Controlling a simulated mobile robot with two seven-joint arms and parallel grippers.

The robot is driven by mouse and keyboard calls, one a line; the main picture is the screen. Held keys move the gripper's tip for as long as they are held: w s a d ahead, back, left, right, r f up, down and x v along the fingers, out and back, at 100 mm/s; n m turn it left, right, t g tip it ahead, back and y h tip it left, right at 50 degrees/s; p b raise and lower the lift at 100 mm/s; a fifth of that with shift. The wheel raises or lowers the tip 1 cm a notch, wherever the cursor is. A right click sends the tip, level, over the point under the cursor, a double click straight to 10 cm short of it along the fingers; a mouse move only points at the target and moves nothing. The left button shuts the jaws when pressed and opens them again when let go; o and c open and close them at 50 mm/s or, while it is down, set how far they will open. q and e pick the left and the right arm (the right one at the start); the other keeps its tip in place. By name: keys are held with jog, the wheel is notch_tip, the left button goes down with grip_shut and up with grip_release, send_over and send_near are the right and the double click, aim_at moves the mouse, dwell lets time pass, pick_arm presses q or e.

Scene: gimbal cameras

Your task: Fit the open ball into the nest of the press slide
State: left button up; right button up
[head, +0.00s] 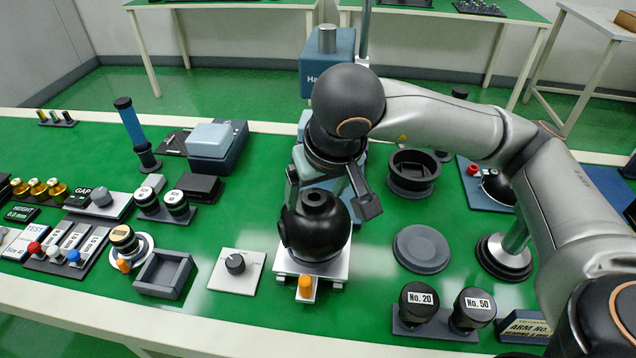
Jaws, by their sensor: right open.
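A black ball (318,236) with a round hole in its top and a round port on its left side sits on the press slide (340,268), a pale plate with an orange knob (305,286) at its front. The ball covers the nest, so I cannot tell how deeply it is seated. My right gripper (330,204) is open and empty at the back of the ball's top, one finger to the left and one to the right. Whether the fingers touch the ball is unclear. The blue press (327,72) stands behind, partly hidden by my right arm. My left gripper is out of view.
A dark ring-shaped holder (413,172) and a grey disc (421,249) lie right of the slide. Black No. 20 (418,303) and No. 50 (473,309) pieces stand at front right. A knob plate (236,271) and an empty square tray (163,275) are left.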

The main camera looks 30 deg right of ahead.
jog(key=shift+s+r, duration=0.1)
jog(key=shift+r, duration=0.45)
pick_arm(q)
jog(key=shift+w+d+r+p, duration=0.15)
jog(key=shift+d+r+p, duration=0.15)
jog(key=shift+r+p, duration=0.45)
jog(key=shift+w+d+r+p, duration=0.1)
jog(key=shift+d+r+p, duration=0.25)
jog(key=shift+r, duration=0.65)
pick_arm(e)
jog(key=v, duration=1.1)
jog(key=shift+s+r, duration=0.2)
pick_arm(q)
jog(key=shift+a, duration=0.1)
